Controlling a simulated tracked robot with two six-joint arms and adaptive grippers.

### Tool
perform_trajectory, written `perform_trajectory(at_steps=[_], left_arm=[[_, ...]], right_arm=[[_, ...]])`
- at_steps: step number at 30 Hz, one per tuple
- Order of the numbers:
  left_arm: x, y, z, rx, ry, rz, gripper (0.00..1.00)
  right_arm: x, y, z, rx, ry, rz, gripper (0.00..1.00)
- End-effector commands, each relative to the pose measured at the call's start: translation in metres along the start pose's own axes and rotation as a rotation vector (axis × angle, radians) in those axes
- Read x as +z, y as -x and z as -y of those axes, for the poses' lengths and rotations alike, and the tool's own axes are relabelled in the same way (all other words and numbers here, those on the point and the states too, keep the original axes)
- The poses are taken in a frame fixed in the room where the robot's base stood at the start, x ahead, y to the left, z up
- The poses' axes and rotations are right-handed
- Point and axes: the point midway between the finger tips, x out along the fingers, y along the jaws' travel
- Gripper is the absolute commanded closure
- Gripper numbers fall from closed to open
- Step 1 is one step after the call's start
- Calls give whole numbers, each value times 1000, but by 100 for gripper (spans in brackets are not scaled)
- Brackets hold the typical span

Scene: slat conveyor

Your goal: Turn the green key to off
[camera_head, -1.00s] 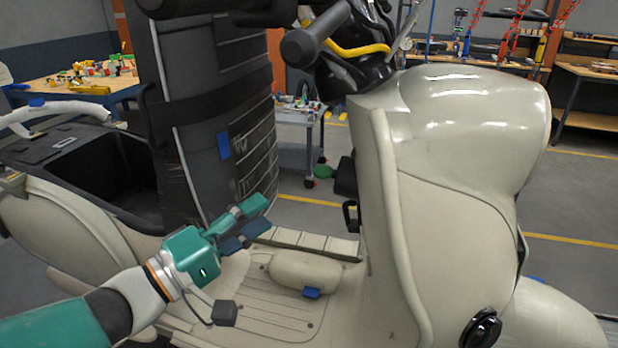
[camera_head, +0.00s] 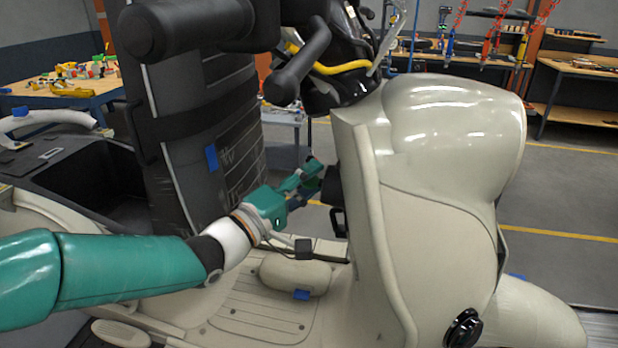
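My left gripper (camera_head: 312,176) reaches in from the left, its fingertips right beside the black round lock housing (camera_head: 331,186) on the inner side of the cream scooter's front shield (camera_head: 367,220). The fingers cover the spot just left of the housing. I cannot make out the green key apart from the green fingers, nor which way it is turned. Whether the fingers are apart or closed on something is too small to tell. My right gripper is not in view.
The handlebar with black grips (camera_head: 300,65) hangs above my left arm. A tall dark padded block (camera_head: 195,130) stands behind the arm. A black hook (camera_head: 338,222) sits just below the housing. The footboard (camera_head: 260,318) lies below.

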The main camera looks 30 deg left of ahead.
Motion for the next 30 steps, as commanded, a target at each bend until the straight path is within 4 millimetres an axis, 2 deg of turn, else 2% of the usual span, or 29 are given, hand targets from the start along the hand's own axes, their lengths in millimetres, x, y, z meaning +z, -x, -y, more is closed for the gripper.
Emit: perform_trajectory(at_steps=[7,14,15,20,21,22,30], left_arm=[[0,0,0,0,0,-1,60],[0,0,0,-1,0,-1,97],[0,0,0,-1,0,-1,100],[0,0,1,-2,0,-1,100],[0,0,1,-3,0,-1,95],[0,0,1,-3,0,-1,100],[0,0,0,-13,5,-1,100]], right_arm=[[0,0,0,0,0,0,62],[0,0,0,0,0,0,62],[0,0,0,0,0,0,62],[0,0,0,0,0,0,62],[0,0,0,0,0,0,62],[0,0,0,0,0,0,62],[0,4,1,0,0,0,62]])
